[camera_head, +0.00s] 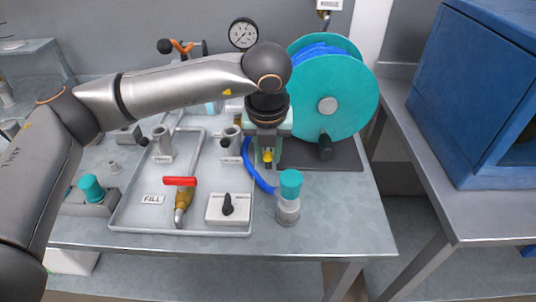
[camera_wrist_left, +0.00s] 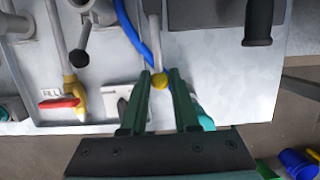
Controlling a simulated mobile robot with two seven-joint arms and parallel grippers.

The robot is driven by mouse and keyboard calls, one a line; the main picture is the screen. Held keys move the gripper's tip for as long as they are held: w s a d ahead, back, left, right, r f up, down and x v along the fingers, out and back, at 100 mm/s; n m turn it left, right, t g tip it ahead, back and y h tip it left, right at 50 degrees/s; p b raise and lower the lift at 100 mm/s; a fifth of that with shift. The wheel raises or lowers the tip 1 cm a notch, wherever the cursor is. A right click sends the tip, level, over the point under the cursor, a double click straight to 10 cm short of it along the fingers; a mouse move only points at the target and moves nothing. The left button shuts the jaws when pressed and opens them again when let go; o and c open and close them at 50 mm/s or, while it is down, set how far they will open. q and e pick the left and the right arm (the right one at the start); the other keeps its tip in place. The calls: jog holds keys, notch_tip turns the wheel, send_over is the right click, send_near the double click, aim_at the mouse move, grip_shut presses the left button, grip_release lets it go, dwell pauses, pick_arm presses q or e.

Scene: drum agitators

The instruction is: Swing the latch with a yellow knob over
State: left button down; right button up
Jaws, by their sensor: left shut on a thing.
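The yellow knob (camera_head: 268,157) is at the end of a grey latch lever, beside the teal hose reel (camera_head: 345,100). In the left wrist view the knob (camera_wrist_left: 159,81) sits between the tips of two green fingers, and the grey lever (camera_wrist_left: 155,45) runs away from it toward the top of the picture. My left gripper (camera_head: 267,161) points down over the table and is shut on the yellow knob. The latch's pivot is hidden behind the gripper and wrist in the head view. My right gripper is not in view.
A grey tray (camera_head: 118,218) with a red-handled valve (camera_head: 180,181) and a black rotary knob (camera_head: 228,205) lies to the left. A teal-capped jar (camera_head: 289,205) stands close in front of the gripper. A blue hose (camera_head: 255,175) curves beside it. A blue cabinet (camera_head: 475,95) stands right.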

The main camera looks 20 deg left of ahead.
pick_arm(q)
jog(key=shift+w+r, duration=0.1)
jog(key=shift+r, duration=0.05)
jog(key=shift+w+r+p, duration=0.2)
jog(key=shift+r+p, duration=0.4)
jog(key=shift+r, duration=1.1)
jog(key=shift+w+a+r+p, duration=0.1)
jog(key=shift+w+r+p, duration=0.25)
jog(key=shift+r, duration=0.25)
jog(key=shift+w+a+r+p, duration=0.1)
jog(key=shift+w+r+p, duration=0.15)
jog(key=shift+r, duration=0.3)
jog(key=c, duration=0.6)
grip_release()
jog(key=shift+s+f, duration=0.1)
jog(key=shift+f, duration=0.05)
jog(key=shift+c, duration=0.2)
